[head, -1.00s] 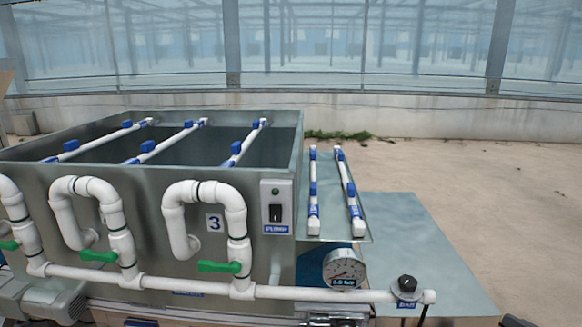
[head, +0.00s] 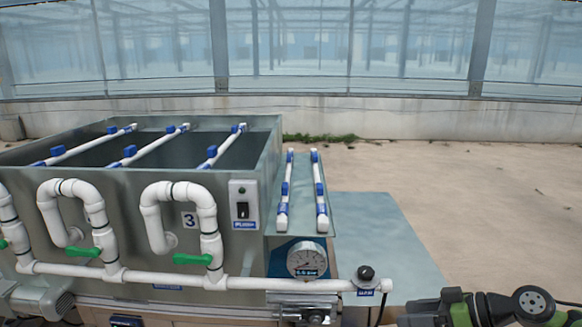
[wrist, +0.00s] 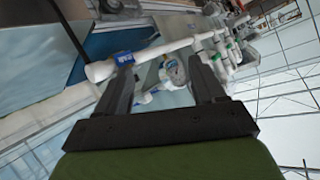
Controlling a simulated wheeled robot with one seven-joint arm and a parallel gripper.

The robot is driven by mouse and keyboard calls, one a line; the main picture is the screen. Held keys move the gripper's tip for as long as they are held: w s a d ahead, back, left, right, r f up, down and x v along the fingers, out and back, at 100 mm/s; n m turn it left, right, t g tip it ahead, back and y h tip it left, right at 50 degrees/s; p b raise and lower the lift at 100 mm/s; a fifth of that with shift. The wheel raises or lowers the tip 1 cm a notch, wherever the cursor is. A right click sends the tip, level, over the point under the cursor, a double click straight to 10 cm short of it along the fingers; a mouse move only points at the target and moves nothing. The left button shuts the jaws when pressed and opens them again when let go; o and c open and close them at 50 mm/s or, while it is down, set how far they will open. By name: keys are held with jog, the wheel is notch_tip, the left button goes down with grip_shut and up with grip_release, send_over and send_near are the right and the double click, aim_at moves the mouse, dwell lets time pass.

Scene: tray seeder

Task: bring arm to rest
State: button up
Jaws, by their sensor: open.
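My arm (head: 500,309), black and green, shows at the bottom right of the head view. In the wrist view my gripper (wrist: 162,80) has its two dark fingers spread apart, with nothing held between them. Beyond the fingers are the white pipe (wrist: 151,53) and the round gauge (wrist: 176,72); how far off they are, I cannot tell. In the head view the arm is to the right of the pipe's capped end (head: 367,272), with a gap between them.
A grey metal tank (head: 115,200) with white pipes and green valve handles (head: 192,259) fills the left. A side shelf (head: 302,222) holds two white tubes. The gauge (head: 307,260) sits below it. Bare floor (head: 490,200) is open at the right.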

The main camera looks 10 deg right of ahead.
jog(key=a+r+m+g+h+p, duration=0.1)
jog(key=a+r+g+h+p, duration=0.3)
jog(key=a, duration=1.3)
jog(key=s+a+r+m+h+p, duration=0.1)
jog(key=s+a+r+m+h, duration=0.1)
jog(key=s, duration=0.6)
jog(key=s+a+r+m+t+h+p, duration=0.1)
jog(key=s+a+r+m+h, duration=0.1)
jog(key=s+r, duration=0.3)
jog(key=s+h, duration=0.1)
jog(key=s, duration=0.3)
jog(key=shift+a+r, duration=0.25)
jog(key=shift+a, duration=0.15)
